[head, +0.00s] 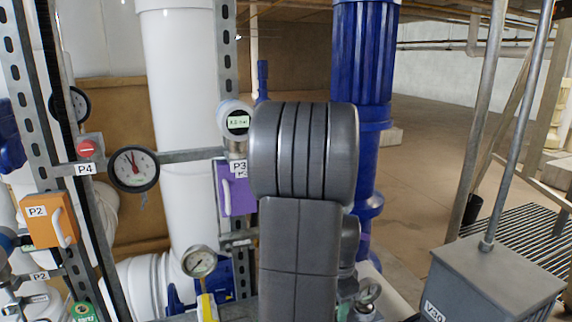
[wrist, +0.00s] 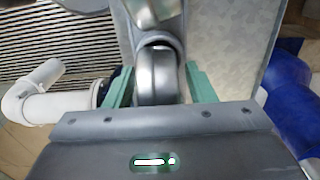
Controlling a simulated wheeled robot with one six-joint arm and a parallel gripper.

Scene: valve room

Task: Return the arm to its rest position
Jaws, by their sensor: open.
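My gripper (wrist: 160,72) shows in the wrist view with its two green fingers apart. A rounded shiny metal part appears between or beyond the fingers; I cannot tell whether it is touched, and nothing is visibly clamped. In the head view my grey arm stands upright in the middle, folded close to the camera, and the gripper itself is hidden there.
Left are a white pipe (head: 180,120), a dial gauge (head: 134,168), an orange box (head: 50,220) and a purple box (head: 236,190). A blue column (head: 362,60) stands behind my arm. A grey box (head: 495,280) with a pole is at right. Open floor (head: 430,140) lies beyond.

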